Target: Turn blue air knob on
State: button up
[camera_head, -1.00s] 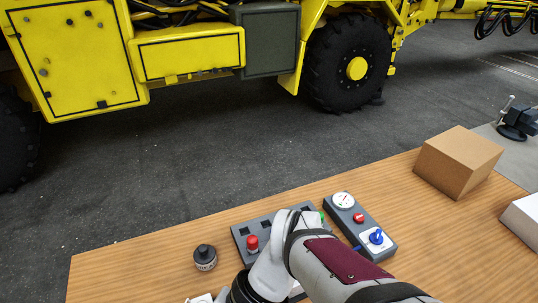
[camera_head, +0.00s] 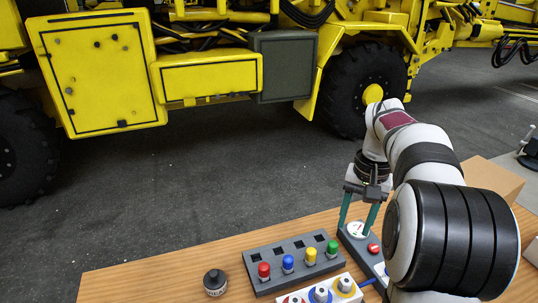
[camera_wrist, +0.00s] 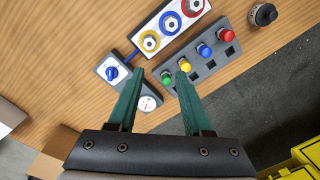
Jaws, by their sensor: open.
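The blue air knob (camera_wrist: 112,73) sits on a white square plate at the end of a grey control box (camera_wrist: 124,80) in the wrist view. In the head view the knob is hidden behind my arm, while part of the box with a white gauge (camera_head: 357,229) and a red button (camera_head: 373,248) shows. My gripper (camera_head: 359,224) is open and empty, with green fingers pointing down over the gauge end of the box. In the wrist view the gripper (camera_wrist: 157,78) has its fingers spread, the left one over the box. The knob lies ahead of the left finger, apart from it.
A grey rack (camera_head: 293,262) holds red, blue, yellow and green pegs beside the box. A white block (camera_head: 325,293) with coloured rings stands in front. A black-lidded jar (camera_head: 215,282) is at left, a cardboard box (camera_head: 494,184) at right. A yellow vehicle stands beyond the table.

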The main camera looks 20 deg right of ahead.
jog(key=s+d+f+m, duration=0.1)
jog(key=d+f, duration=0.2)
jog(key=d, duration=0.5)
jog(key=s+d+f+m, duration=0.1)
jog(key=d+f, duration=0.2)
jog(key=d, duration=0.6)
jog(key=shift+h, duration=0.3)
notch_tip(320, 180, down, 15)
jog(key=shift+w+a, duration=0.15)
grip_shut()
